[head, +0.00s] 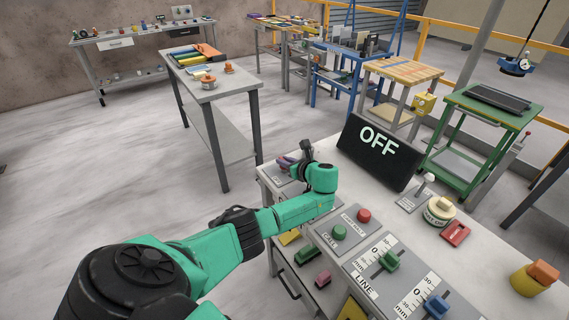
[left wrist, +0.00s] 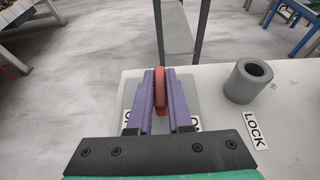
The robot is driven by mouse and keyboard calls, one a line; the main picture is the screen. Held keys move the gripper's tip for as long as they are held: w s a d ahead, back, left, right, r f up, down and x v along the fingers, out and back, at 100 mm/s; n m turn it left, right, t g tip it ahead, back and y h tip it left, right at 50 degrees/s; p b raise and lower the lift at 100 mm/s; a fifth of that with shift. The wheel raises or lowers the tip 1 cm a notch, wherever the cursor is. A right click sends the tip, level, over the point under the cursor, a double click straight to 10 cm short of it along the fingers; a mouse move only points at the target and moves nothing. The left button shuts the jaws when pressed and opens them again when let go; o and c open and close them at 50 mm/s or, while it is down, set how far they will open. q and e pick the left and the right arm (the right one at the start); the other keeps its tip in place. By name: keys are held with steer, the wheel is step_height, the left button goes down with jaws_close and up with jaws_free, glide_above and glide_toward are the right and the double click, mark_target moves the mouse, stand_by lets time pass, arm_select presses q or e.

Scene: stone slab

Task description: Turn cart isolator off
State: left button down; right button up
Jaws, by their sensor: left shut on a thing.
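A red handle (left wrist: 163,84) stands on a grey plate (left wrist: 128,105) near the bench edge in the left wrist view. It is probably the isolator's handle. My left gripper (left wrist: 165,76) is shut on it, one purple finger on each side. Lettering on the plate is mostly hidden by the fingers; part of a word ending in N shows at right. In the head view my left gripper (head: 288,163) is at the bench's far left corner, and my wrist hides most of the handle. A black sign (head: 379,152) reads OFF. My right gripper is not in view.
A grey hollow cylinder (left wrist: 248,81) stands right of the plate, by a LOCK label (left wrist: 254,130). The bench (head: 480,255) also holds a green button (head: 339,232), a red button (head: 364,215) and sliders. Another table (head: 235,83) stands beyond, with open floor at left.

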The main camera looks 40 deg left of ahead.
arm_select(q)
steer(key=shift+a+r, duration=0.1)
steer(key=shift+r, duration=0.05)
steer(key=c, duration=0.8)
jaws_free()
steer(key=shift+c, duration=0.2)
steer(key=v, duration=1.4)
steer(key=shift+d, duration=0.3)
